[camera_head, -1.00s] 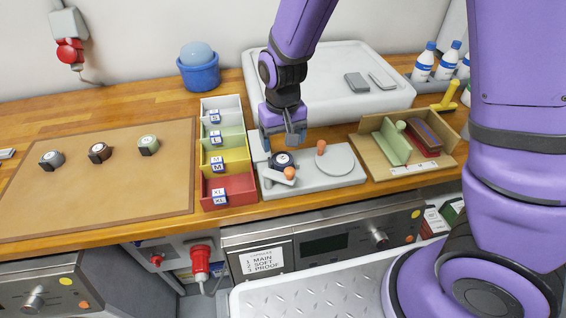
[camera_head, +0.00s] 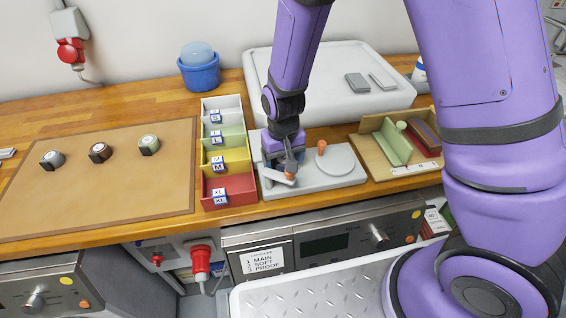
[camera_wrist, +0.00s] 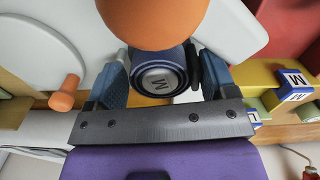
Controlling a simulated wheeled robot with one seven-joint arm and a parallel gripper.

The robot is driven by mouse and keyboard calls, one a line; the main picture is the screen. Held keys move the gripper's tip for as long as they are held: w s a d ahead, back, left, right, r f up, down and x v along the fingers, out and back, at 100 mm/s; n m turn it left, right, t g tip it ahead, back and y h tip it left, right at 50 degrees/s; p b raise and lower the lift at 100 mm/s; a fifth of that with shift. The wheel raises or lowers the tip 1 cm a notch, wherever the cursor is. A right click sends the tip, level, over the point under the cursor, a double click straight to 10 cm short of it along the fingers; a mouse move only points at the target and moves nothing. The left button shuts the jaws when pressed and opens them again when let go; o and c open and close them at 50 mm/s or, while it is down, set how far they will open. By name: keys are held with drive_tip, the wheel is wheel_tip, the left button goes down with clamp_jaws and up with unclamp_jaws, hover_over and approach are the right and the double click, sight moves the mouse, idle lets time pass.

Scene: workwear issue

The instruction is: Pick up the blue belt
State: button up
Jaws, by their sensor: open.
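The blue belt (camera_wrist: 157,82) is a rolled coil with a silver, M-marked end facing the wrist camera. It lies between the two fingers of my open gripper (camera_wrist: 162,75), with a gap or near-contact on each side that I cannot judge exactly. In the head view my gripper (camera_head: 282,168) is low over the left part of a grey fixture (camera_head: 318,178) and hides the belt. An orange knob (camera_wrist: 150,18) stands close by the belt, large in the wrist view; it also shows in the head view (camera_head: 289,176).
A second orange knob (camera_head: 321,147) stands by a round plate (camera_head: 336,166) on the fixture. Size-labelled bins, including a red bin (camera_head: 228,192), stand at left. A wooden tray (camera_head: 385,172) is at right. A brown mat (camera_head: 100,190) holds three rolled belts, with clear room around them.

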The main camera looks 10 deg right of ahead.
drive_tip(key=c, duration=0.7)
drive_tip(key=shift+c, duration=0.2)
drive_tip(key=shift+r, duration=0.1)
